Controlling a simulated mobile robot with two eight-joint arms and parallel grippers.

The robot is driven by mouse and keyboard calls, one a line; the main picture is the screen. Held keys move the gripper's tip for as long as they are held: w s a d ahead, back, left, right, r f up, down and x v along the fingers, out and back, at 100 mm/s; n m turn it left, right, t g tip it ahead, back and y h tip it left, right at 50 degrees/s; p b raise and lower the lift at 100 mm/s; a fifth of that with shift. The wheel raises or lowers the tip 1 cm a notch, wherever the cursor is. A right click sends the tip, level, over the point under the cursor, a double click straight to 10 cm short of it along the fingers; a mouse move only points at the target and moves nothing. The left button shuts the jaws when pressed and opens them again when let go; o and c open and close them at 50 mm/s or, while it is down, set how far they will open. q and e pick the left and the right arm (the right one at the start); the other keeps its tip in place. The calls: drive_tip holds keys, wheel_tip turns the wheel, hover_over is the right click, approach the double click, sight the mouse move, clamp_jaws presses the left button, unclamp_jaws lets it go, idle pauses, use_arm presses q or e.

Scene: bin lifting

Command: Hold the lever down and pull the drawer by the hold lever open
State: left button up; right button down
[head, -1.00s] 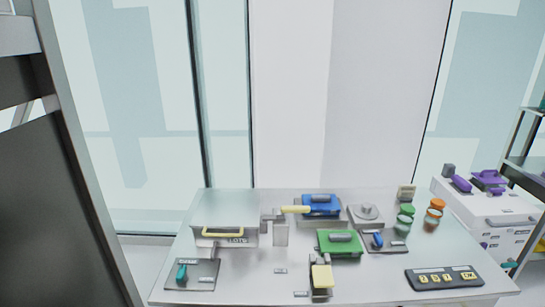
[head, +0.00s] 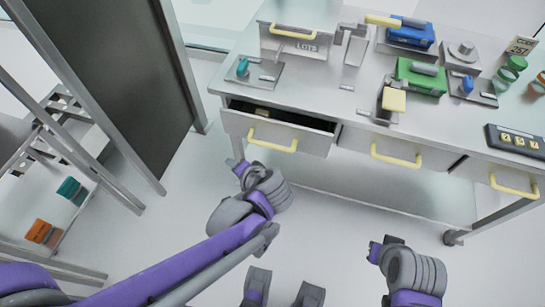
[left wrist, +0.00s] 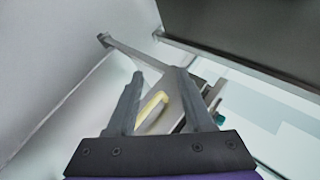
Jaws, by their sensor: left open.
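The left drawer (head: 255,112) under the bench stands partly open, with a yellow bar handle (head: 272,142) on its front. In the left wrist view a yellow handle (left wrist: 152,108) shows between and beyond my fingers. My left gripper (head: 239,168) is open and empty, just below and left of that handle, apart from it. A small block with a yellow pad (head: 394,100) and a yellow-gripped lever (head: 383,20) are on the bench; I cannot tell which is the hold lever. My right gripper (head: 378,252) is in front of the bench, touching nothing; its jaw opening is unclear.
The middle drawer (head: 363,152) and right drawer (head: 485,172) are shut. A dark panel stands at left. The floor in front is clear.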

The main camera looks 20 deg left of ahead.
use_arm(q)
drive_tip(key=w+d+f+m+t+y+b, duration=0.2)
drive_tip(key=w+d+f+t+y+b, duration=0.15)
drive_tip(key=w+f+b, duration=0.2)
drive_tip(key=t+y+b, duration=0.3)
drive_tip(key=t+b, duration=0.2)
drive_tip(key=b, duration=0.2)
approach(272, 145)
drive_tip(key=shift+m+g, duration=0.25)
drive_tip(key=shift+m, duration=0.05)
drive_tip(key=x, duration=1)
drive_tip(key=shift+w+d+f, duration=0.1)
drive_tip(key=shift+f, duration=0.2)
use_arm(e)
wheel_tip(272, 145, down, 17)
drive_tip(key=w, duration=0.1)
drive_tip(key=shift+w+g, duration=0.15)
drive_tip(key=shift+g, duration=0.15)
use_arm(q)
clamp_jaws()
